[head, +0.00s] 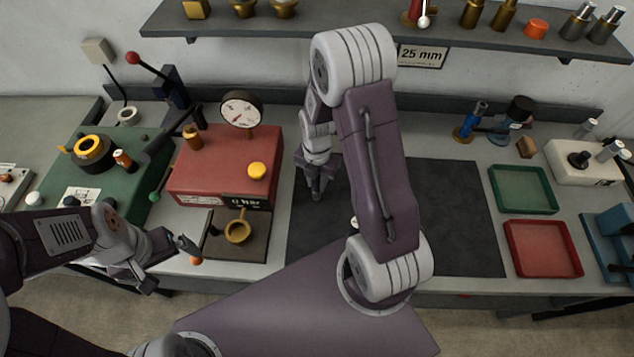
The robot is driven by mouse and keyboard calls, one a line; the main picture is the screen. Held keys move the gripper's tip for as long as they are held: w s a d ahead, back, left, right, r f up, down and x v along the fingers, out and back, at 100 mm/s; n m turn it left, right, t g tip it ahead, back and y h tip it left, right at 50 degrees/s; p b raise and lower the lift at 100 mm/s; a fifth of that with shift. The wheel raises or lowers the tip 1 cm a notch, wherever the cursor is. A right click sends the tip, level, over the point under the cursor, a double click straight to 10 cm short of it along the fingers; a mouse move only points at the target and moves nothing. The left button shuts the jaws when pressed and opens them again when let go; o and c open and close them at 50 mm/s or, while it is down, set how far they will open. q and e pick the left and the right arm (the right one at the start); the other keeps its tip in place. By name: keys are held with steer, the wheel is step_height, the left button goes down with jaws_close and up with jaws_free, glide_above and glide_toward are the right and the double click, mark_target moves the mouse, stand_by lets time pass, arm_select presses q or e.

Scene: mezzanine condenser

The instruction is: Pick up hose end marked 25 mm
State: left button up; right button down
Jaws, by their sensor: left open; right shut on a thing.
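I cannot tell which thing, if any, is the marked hose end. My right gripper (316,192) points down at the left edge of the dark mat, right of the red box. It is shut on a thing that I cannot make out. My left gripper (174,266) is open and empty in front of the bench, left of the brass cup (238,230).
The red box (218,150) has a dial gauge (241,110) behind it. A green machine (100,175) stands at left. The dark mat (455,215) looks bare on its right side. A green tray (523,190) and red tray (542,248) lie further right. The shelf (330,25) overhangs the back.

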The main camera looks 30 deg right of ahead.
steer(key=r, duration=0.4)
steer(key=shift+s+d+r+b, duration=0.25)
steer(key=shift+s+b, duration=0.1)
steer(key=s+d+r, duration=0.4)
steer(key=s+r, duration=0.2)
steer(key=s, duration=0.3)
steer(key=shift+s+d+r+b, duration=0.25)
steer(key=shift+s+d+b, duration=0.1)
steer(key=shift+d, duration=0.05)
